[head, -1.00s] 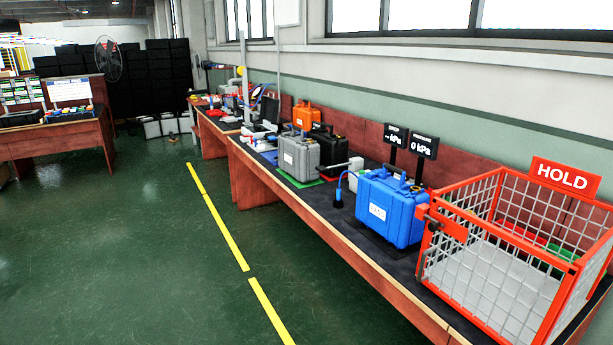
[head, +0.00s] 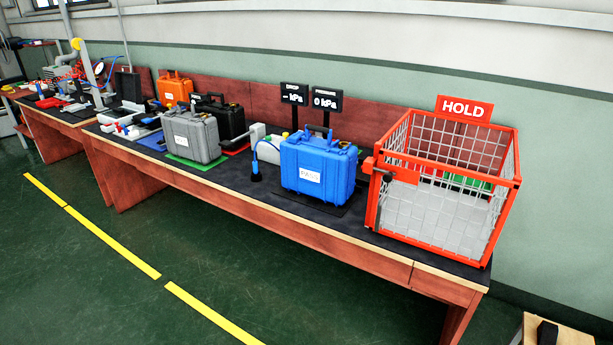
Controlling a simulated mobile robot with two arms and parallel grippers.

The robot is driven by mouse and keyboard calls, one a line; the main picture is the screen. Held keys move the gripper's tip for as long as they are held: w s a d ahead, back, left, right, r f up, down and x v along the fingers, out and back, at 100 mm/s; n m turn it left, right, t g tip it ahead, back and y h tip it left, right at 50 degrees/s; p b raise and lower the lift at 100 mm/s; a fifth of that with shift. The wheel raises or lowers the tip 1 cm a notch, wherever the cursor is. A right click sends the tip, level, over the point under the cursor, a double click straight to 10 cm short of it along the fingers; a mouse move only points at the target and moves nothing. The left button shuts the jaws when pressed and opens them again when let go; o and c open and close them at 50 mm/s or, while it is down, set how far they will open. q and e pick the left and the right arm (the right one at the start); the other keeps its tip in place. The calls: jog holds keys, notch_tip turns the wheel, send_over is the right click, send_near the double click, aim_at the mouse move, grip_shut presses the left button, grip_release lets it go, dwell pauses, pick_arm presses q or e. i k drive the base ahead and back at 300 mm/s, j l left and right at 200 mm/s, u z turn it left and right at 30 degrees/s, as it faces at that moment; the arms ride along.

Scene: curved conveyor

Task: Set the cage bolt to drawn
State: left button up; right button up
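The red wire cage (head: 510,183) with a HOLD sign (head: 465,108) stands at the right end of the bench. A red latch plate (head: 404,175) is at its upper left corner, on the near side. A dark bolt piece with a knob (head: 386,177) shows beside this plate. It is too small to tell whether the bolt is drawn or shot. The cage has an open top and looks empty through the mesh. Neither of my grippers is in view.
A blue case (head: 318,180) stands left of the cage, with two kPa displays (head: 327,101) behind it. Grey (head: 191,140), black and orange cases (head: 174,90) stand farther left. The green floor in front of the bench (head: 320,262) is clear. A wooden item (head: 560,333) is at lower right.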

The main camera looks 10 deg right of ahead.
aim_at(388, 176)
jog(key=z, duration=1.25)
